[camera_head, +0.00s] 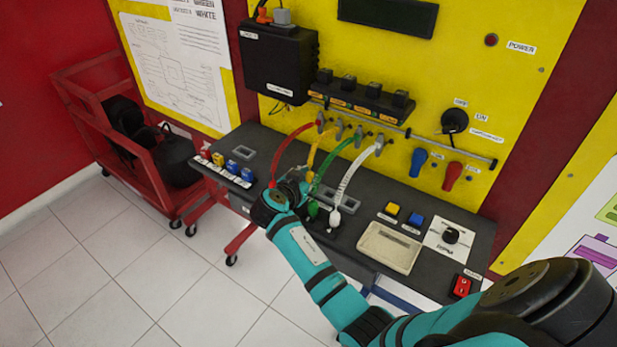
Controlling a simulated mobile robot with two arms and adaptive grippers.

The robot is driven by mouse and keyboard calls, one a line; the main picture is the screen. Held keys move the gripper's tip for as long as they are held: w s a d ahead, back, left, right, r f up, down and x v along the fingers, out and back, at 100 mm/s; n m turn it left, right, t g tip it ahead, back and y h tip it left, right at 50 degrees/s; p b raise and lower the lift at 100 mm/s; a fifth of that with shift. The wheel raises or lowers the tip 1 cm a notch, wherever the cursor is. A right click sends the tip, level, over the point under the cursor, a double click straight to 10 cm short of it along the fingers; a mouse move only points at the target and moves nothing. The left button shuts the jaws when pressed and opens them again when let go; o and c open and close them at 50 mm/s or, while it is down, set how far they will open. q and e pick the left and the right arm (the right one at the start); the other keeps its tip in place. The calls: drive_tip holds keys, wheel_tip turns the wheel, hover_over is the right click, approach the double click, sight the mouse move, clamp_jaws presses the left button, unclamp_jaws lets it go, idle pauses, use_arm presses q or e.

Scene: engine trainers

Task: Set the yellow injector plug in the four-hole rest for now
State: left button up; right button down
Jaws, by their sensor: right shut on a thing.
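My right gripper (297,187) is low over the front part of the black bench, seen from behind and above. It is shut, and the yellow cable (318,151) runs down from the panel to its fingers. The yellow injector plug at the cable's end is hidden by the gripper. The red cable (284,155) ends close to the gripper's left side. The green plug (312,208) and the white plug (335,218) stand just to its right. A small grey frame (346,203) lies to the right; I cannot tell whether it is the four-hole rest. My left gripper is out of view.
A red cart (150,170) stands on the floor to the left.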

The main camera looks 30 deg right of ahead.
drive_tip(key=shift+f, duration=0.2)
drive_tip(key=c, duration=1.4)
unclamp_jaws()
drive_tip(key=shift+r, duration=0.1)
drive_tip(key=shift+a, duration=0.1)
drive_tip(key=shift+s+a+r+p, duration=0.4)
drive_tip(key=shift+a+r, duration=0.15)
drive_tip(key=shift+p+v, duration=0.6)
drive_tip(key=shift+v, duration=1)
drive_tip(key=shift+d+r, duration=0.1)
drive_tip(key=shift+r, duration=0.1)
wheel_tip(320, 180, up, 5)
drive_tip(key=p, duration=0.2)
drive_tip(key=shift+f+p, duration=0.25)
drive_tip(key=shift+p, duration=0.15)
